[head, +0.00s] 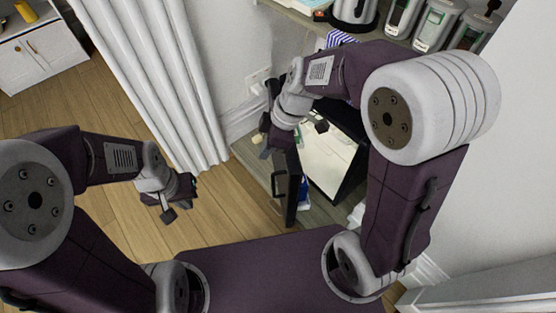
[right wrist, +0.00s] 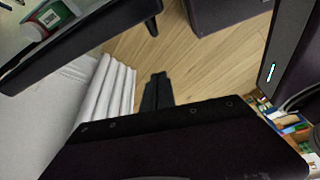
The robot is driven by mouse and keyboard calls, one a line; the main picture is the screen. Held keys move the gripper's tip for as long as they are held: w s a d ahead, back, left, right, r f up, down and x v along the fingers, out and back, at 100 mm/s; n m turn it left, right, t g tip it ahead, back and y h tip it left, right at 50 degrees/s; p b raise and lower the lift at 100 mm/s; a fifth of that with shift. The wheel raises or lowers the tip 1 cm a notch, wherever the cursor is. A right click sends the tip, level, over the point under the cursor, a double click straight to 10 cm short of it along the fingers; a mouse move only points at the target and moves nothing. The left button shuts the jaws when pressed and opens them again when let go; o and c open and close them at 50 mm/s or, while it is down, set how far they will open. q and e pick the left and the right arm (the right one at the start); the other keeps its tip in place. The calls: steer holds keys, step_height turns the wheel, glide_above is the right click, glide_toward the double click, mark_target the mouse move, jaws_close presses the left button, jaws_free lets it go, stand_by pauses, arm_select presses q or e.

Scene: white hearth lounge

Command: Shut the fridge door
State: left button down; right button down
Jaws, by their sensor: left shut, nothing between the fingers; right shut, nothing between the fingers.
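The fridge (head: 327,158) is a dark box with a pale panel, low beside the wall in the head view; my right arm covers part of it. Its dark door (head: 291,190) shows nearly edge-on, with a loop handle (head: 276,184) on its left side. The door stands open, with a blue and white item beside it. My right gripper (head: 264,140) is shut and empty near the door's upper end; I cannot tell if it touches. Its dark fingers (right wrist: 157,92) show against floor and curtain in the right wrist view. My left gripper (head: 180,203) is shut and empty, left of the door.
A shelf above the fridge holds a kettle (head: 354,12) and several canisters (head: 437,25). A white curtain (head: 150,75) hangs at the wall, left of the fridge. A white cabinet (head: 40,58) stands at the far left. Wooden floor (head: 115,195) is clear around my left gripper.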

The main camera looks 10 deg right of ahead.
step_height(320, 180, down, 10)
steer(key=b, duration=0.6)
steer(key=shift+s, duration=0.2)
steer(key=shift+d, duration=0.1)
steer(key=shift+d+f, duration=0.1)
steer(key=shift+s+d+b, duration=0.1)
steer(key=shift+d+b, duration=0.2)
steer(key=shift+d, duration=0.25)
steer(key=d+n+g+p, duration=0.1)
steer(key=d+n, duration=0.3)
steer(key=d, duration=1.5)
steer(key=shift+w+d+n+g, duration=0.25)
steer(key=shift+w+n+g, duration=0.05)
steer(key=shift+w+n, duration=0.1)
